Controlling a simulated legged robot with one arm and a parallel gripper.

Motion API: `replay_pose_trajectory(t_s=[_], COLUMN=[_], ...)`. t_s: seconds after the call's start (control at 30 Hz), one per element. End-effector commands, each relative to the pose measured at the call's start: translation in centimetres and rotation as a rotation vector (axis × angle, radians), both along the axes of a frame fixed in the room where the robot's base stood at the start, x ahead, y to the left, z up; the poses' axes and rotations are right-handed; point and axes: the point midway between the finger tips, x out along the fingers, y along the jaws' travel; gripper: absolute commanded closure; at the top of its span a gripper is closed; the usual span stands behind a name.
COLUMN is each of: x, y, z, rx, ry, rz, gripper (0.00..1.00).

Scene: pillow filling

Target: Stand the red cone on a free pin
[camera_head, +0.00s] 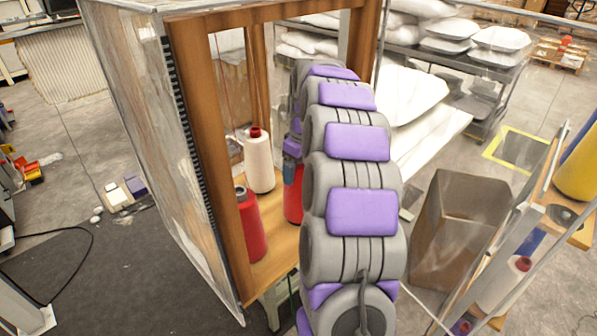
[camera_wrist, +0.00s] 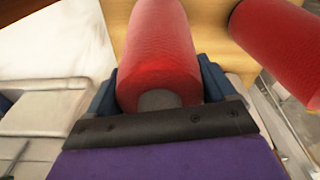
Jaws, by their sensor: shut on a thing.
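A red cone (camera_wrist: 160,45) sits between the two blue fingers of my gripper (camera_wrist: 158,82) in the wrist view, and the gripper is shut on it. In the head view a red cone (camera_head: 292,197) shows partly below my gripper (camera_head: 291,148), largely hidden by my arm. A second red cone (camera_head: 250,228) stands at the front left of the wooden shelf. Another red cone also shows at the right of the wrist view (camera_wrist: 283,45), apart from the held one. I cannot make out a free pin; my arm covers part of the shelf.
A white cone (camera_head: 259,165) with a red top stands behind on the shelf (camera_head: 272,262). Wooden posts (camera_head: 205,150) frame the opening closely. A brown box (camera_head: 458,225) stands right of my arm. A yellow cone (camera_head: 578,170) is on a rack at the far right.

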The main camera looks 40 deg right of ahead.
Motion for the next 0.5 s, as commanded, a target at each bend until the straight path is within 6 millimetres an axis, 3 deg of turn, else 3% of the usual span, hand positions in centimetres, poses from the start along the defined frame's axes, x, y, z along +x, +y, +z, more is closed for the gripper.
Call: replay_pose_trajectory(t_s=[0.3, 0.33, 0.5], x=[0.04, 0.04, 0.03], y=[-0.07, -0.07, -0.09], z=[-0.46, -0.49, -0.49], rx=[-0.002, -0.002, -0.001], ry=[-0.004, -0.003, -0.002], rz=[0.0, 0.0, 0.0], gripper=[1.0, 0.15, 0.0])
